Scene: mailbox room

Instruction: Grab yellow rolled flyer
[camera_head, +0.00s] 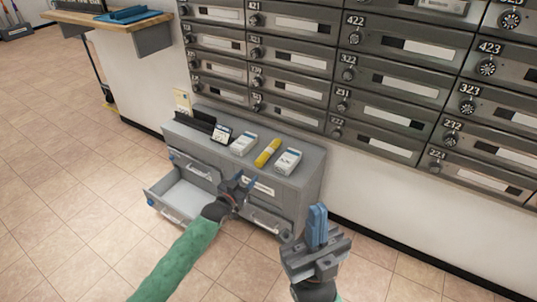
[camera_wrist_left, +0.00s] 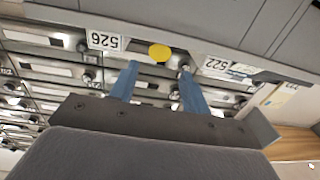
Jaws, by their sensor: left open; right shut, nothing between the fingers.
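The yellow rolled flyer (camera_head: 267,153) lies on top of the low grey cabinet (camera_head: 310,176), between two white stacks. Its round yellow end (camera_wrist_left: 160,52) shows in the left wrist view, just beyond and between my left fingertips. My left gripper (camera_head: 239,182) is open and empty at the cabinet's front edge, a little short of the flyer; its two blue fingers stand apart in the left wrist view (camera_wrist_left: 160,70). I cannot tell its exact height against the flyer. My right gripper (camera_head: 317,222) is shut and empty, fingers upward, in front of the cabinet's right side.
White stacks (camera_head: 244,144) and (camera_head: 288,161) flank the flyer closely. A small display device (camera_head: 221,134) and a black holder (camera_head: 195,121) stand further left. An open drawer (camera_head: 185,197) juts out at the lower left. Numbered mailboxes (camera_head: 390,95) cover the wall behind.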

